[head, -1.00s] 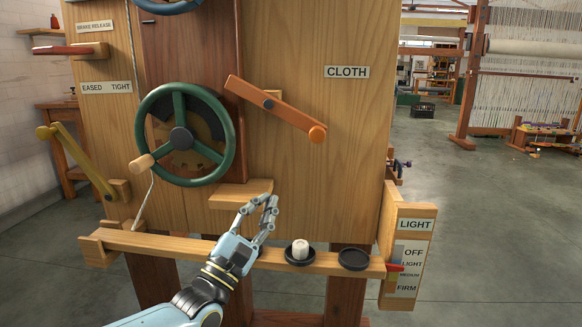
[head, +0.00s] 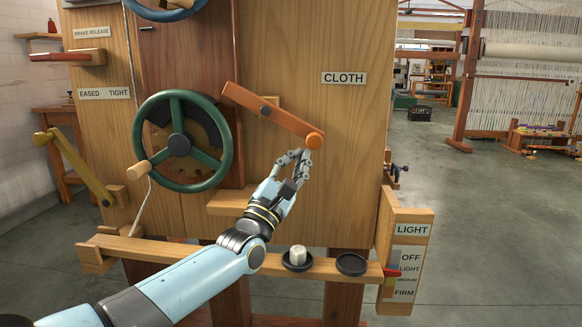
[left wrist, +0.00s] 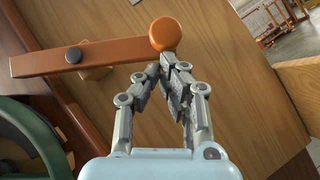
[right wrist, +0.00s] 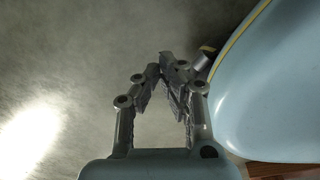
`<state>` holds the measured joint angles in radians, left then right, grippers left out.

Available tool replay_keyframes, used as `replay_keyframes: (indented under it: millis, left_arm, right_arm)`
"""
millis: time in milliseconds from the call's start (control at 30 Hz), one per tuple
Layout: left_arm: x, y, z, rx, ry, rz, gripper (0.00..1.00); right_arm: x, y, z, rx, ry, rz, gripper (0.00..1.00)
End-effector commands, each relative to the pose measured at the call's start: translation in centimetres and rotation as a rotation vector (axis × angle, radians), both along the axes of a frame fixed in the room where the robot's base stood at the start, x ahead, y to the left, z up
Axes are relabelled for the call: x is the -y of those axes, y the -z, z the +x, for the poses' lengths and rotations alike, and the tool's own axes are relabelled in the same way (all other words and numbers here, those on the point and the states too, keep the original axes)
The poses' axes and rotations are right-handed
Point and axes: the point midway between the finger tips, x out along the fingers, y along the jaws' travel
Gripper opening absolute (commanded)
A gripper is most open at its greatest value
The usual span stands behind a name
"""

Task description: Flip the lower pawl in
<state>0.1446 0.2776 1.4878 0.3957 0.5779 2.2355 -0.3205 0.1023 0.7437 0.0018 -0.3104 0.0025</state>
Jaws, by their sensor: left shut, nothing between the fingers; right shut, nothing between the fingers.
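An orange bar (head: 288,121), the only pawl-like piece I see, is on the wooden panel and slopes down to the right. Its round orange knob (head: 315,140) is at the lower right end, and a dark pivot shows partway along the bar. My left gripper (head: 298,157) is shut and empty, just below the knob. In the left wrist view the shut fingertips (left wrist: 170,68) are right under the knob (left wrist: 165,34); I cannot tell whether they touch it. My right gripper (right wrist: 170,75) is shut and empty over the grey floor.
A green handwheel (head: 222,150) is left of the bar, above a small wooden block. A wooden rail (head: 200,253) with two dark round dishes (head: 352,264) runs below; one dish holds a white piece (head: 298,255). A LIGHT/FIRM scale board (head: 408,255) is at the right.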

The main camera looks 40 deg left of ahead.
Motion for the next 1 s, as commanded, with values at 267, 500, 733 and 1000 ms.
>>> replay_keyframes:
  millis: [267, 500, 733, 1000]
  left_arm:
    - [0.0, 0.0, 0.0, 0.001, 0.000, -0.001, 0.00]
    - [0.4, -0.2, 0.2, 0.026, 0.001, -0.040, 0.00]
    - [0.7, -0.6, 0.4, 0.046, 0.001, -0.072, 0.00]
    - [1.5, -1.4, 0.9, 0.105, 0.000, -0.169, 0.00]
  right_arm:
    - [-0.1, 0.0, 0.5, 0.008, 0.000, 0.001, 0.00]
    - [-0.1, 0.5, 0.7, 0.003, 0.001, 0.001, 0.00]
    - [-0.2, 0.7, 1.4, 0.013, 0.000, 0.002, 0.00]
    - [0.2, 1.5, 0.6, -0.008, -0.001, -0.002, 0.00]
